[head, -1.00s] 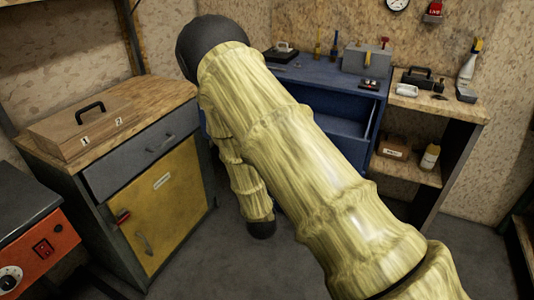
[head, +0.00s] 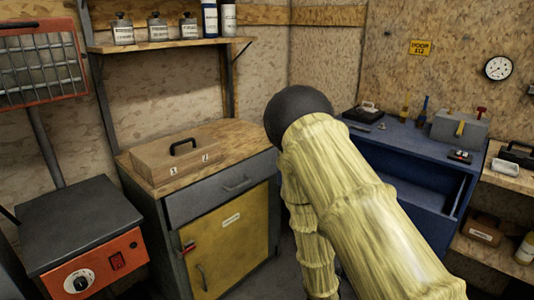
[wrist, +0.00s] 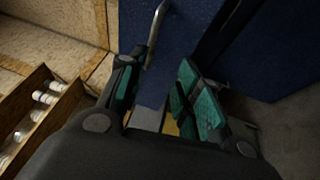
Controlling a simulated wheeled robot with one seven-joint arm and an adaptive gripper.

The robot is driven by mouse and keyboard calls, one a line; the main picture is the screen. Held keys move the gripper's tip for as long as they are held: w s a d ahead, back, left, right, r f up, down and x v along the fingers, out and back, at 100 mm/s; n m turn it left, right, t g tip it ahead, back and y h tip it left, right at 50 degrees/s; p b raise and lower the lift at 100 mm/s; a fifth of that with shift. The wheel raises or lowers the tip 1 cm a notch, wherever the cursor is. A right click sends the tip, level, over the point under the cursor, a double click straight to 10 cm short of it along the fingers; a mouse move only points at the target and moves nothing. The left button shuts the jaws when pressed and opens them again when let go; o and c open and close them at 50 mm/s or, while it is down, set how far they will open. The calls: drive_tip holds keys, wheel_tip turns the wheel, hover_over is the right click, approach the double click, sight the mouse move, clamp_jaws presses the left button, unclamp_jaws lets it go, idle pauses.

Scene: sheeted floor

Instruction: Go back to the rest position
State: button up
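My gripper (wrist: 158,95) shows in the wrist view with its two green-padded fingers apart. No held object is clear between them, though a small grey and yellow patch shows there and I cannot tell what it is. A dark blue surface with a metal bar handle (wrist: 156,35) lies beyond the fingers. In the head view my pale yellow arm fills the centre right, bent at a dark joint, and my gripper is out of sight.
A blue workbench (head: 400,150) stands behind my arm, with a grey toolbox (head: 460,128) on top. A yellow-door cabinet (head: 235,240) carries a wooden box (head: 178,158). An orange-fronted machine (head: 85,265) stands left. Bottles line a wall shelf (head: 165,42). Little floor shows.

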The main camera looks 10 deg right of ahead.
drive_tip(key=s+a+f+m+g+y+p, duration=0.2)
drive_tip(key=s+f+m+g+y+p, duration=0.55)
drive_tip(key=s+f, duration=1)
drive_tip(key=s+a+m+g+p, duration=0.1)
drive_tip(key=s+m+g, duration=0.1)
drive_tip(key=s, duration=0.5)
drive_tip(key=s+a+f+m+g+y+p, duration=0.1)
drive_tip(key=s+g, duration=0.3)
drive_tip(key=s, duration=0.4)
drive_tip(key=s+a+f+m+g, duration=0.1)
drive_tip(key=s+a+m+g, duration=0.2)
drive_tip(key=s, duration=0.5)
drive_tip(key=shift+g+p, duration=0.4)
drive_tip(key=shift+g, duration=0.05)
